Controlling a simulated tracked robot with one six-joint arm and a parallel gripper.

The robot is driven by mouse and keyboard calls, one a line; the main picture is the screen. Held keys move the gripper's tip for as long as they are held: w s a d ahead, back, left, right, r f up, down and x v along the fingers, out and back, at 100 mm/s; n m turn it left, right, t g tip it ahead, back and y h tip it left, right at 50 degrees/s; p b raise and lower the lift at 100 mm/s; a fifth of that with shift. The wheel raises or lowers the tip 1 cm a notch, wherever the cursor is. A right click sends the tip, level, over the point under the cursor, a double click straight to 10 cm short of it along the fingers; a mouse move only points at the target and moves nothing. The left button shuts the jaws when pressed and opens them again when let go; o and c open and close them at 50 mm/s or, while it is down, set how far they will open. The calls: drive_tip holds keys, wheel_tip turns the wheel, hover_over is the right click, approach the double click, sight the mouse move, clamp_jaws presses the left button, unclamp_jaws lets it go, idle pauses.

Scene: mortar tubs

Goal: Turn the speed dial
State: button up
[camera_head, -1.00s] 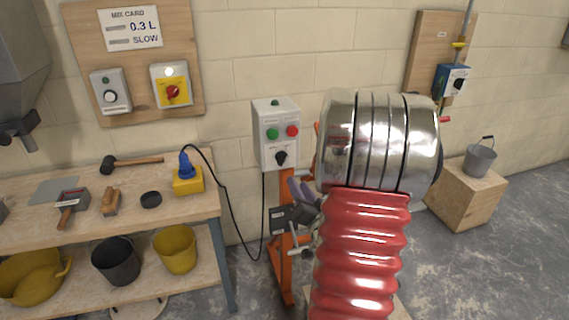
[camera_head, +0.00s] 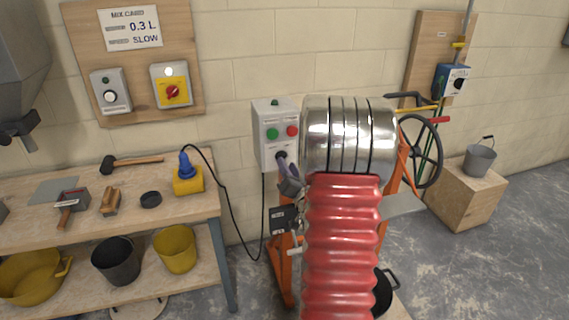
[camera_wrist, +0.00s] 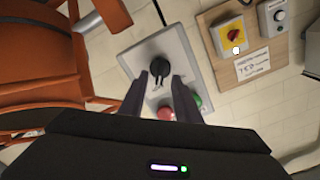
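The speed dial, a black knob (camera_wrist: 159,67), sits on the grey control box (camera_wrist: 142,58), beside a green button (camera_wrist: 196,99) and a red button (camera_wrist: 166,113). In the head view the box (camera_head: 262,150) stands on an orange frame, and the dial (camera_head: 281,156) is at its lower part, partly hidden by my fingers. My gripper (camera_wrist: 162,80) has its two dark fingers apart, with the tips at the dial's near edge. I cannot tell whether they touch it. In the head view my gripper (camera_head: 284,164) reaches the box from the lower right.
The orange mixer (camera_head: 394,178) with its black handwheel (camera_head: 438,150) is close on the right of my arm. A workbench (camera_head: 130,222) with tools and a yellow plug block (camera_head: 187,181) stands left. A black cable hangs between bench and box.

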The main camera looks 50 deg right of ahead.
drive_tip(key=x, duration=0.3)
drive_tip(key=shift+w, duration=0.1)
drive_tip(key=shift+c, duration=0.6)
clamp_jaws()
drive_tip(key=shift+a, duration=0.1)
